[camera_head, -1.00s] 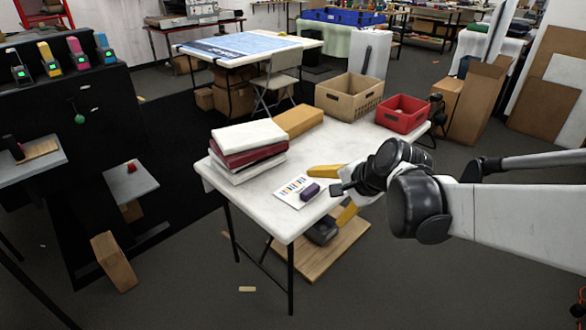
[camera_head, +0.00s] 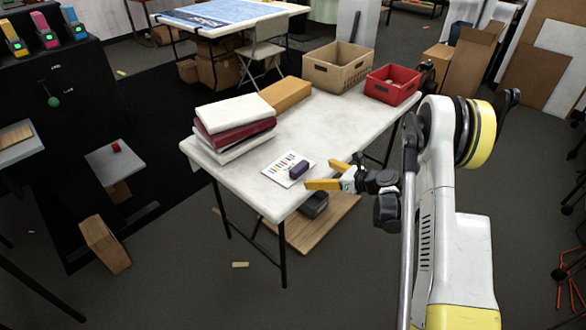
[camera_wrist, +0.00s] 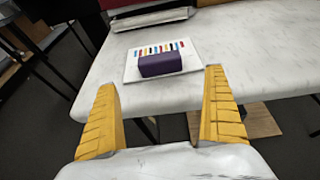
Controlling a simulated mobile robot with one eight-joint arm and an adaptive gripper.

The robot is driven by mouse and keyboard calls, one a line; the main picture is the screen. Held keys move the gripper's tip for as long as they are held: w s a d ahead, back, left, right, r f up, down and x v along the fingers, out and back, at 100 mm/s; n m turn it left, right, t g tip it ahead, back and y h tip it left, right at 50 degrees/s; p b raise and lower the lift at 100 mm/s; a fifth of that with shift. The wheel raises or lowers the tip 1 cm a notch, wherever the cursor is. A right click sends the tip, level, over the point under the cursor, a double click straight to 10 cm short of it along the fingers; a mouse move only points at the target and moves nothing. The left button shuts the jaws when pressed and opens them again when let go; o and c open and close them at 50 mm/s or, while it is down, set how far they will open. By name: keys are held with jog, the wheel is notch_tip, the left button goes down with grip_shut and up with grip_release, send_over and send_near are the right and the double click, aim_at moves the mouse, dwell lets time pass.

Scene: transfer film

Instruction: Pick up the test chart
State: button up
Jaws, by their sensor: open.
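The test chart (camera_head: 279,172) is a white sheet with coloured bars, lying flat on the white table near its front edge. It also shows in the wrist view (camera_wrist: 132,70). A purple block (camera_head: 299,169) rests on the chart and hides part of it; in the wrist view the block (camera_wrist: 160,64) covers the near middle. My gripper (camera_head: 320,176) has yellow fingers, spread apart and empty, at the right of the chart near the table's edge. In the wrist view my open fingers (camera_wrist: 162,82) point toward the chart and block, apart from both.
A stack of white and dark red bundles (camera_head: 234,128) stands behind the chart on the left. A tan box (camera_head: 286,94), a cardboard crate (camera_head: 338,68) and a red bin (camera_head: 392,85) stand farther back on the table (camera_head: 325,122). The table's middle is clear.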

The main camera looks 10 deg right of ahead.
aim_at(303, 169)
jog(key=b+x, duration=0.1)
jog(key=x, duration=0.3)
jog(key=shift+a+f, duration=0.15)
jog(key=b+x, duration=0.2)
jog(key=x, duration=0.1)
jog(key=b+x, duration=0.1)
jog(key=x, duration=0.1)
jog(key=shift+w+a+r, duration=0.15)
jog(key=shift+w+r, duration=0.05)
jog(key=shift+w, duration=0.15)
jog(key=shift+r, duration=0.1)
jog(key=c, duration=1.3)
